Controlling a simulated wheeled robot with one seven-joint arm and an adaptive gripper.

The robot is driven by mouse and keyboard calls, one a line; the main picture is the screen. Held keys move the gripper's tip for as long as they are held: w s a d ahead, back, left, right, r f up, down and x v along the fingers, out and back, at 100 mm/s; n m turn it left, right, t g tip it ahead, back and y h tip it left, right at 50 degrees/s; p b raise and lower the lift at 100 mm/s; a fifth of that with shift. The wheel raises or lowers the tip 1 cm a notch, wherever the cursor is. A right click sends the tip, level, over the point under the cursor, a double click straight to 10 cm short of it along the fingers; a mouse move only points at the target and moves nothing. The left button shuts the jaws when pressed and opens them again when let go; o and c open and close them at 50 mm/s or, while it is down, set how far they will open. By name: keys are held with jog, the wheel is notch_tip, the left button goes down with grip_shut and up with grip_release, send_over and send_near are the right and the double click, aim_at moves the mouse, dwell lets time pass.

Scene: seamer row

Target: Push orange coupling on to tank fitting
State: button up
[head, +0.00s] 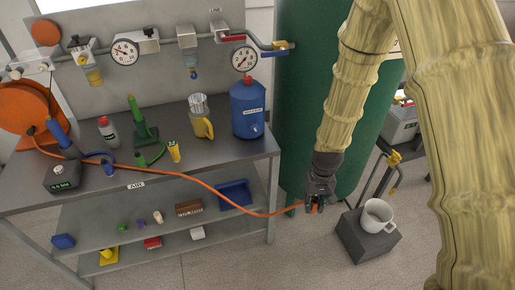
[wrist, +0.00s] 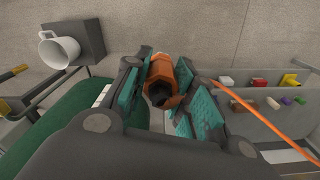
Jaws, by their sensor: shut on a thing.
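My gripper (head: 315,205) is shut on the orange coupling (wrist: 161,74), low beside the green tank (head: 310,100). In the wrist view the coupling sits between the teal finger pads, its dark open end towards the camera. In the head view only a bit of orange shows between the fingers. An orange hose (head: 215,190) runs from the coupling to the bench. The tank also fills the lower left of the wrist view (wrist: 65,135). I cannot make out the tank fitting in either view, nor whether the coupling touches it.
A white mug (head: 377,216) stands on a dark block (head: 352,240) right of my gripper. The steel bench (head: 230,160) is on the left, with a blue container (head: 247,108) near its right end. Its lower shelves (head: 85,255) hold small parts. Open floor lies in front.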

jog(key=w+a+f+t+y+b, duration=0.1)
jog(key=w+a+f+t+b, duration=0.15)
jog(key=w+b, duration=0.35)
jog(key=m+t+y+b, duration=0.1)
jog(key=t+y+b, duration=0.4)
jog(key=t+b, duration=1.2)
send_near(256, 130)
jog(key=shift+s+d+r+g+b, duration=0.1)
jog(key=shift+r+g+b, duration=0.45)
jog(key=shift+g+b, duration=0.05)
jog(key=shift+s+d+r+g+b, duration=0.1)
jog(key=shift+r+g+b, duration=0.45)
jog(key=shift+w, duration=0.2)
jog(key=shift+x, duration=2.75)
jog(key=shift+w+a+f, duration=0.15)
jog(key=shift+w+a, duration=0.05)
jog(key=shift+w, duration=0.25)
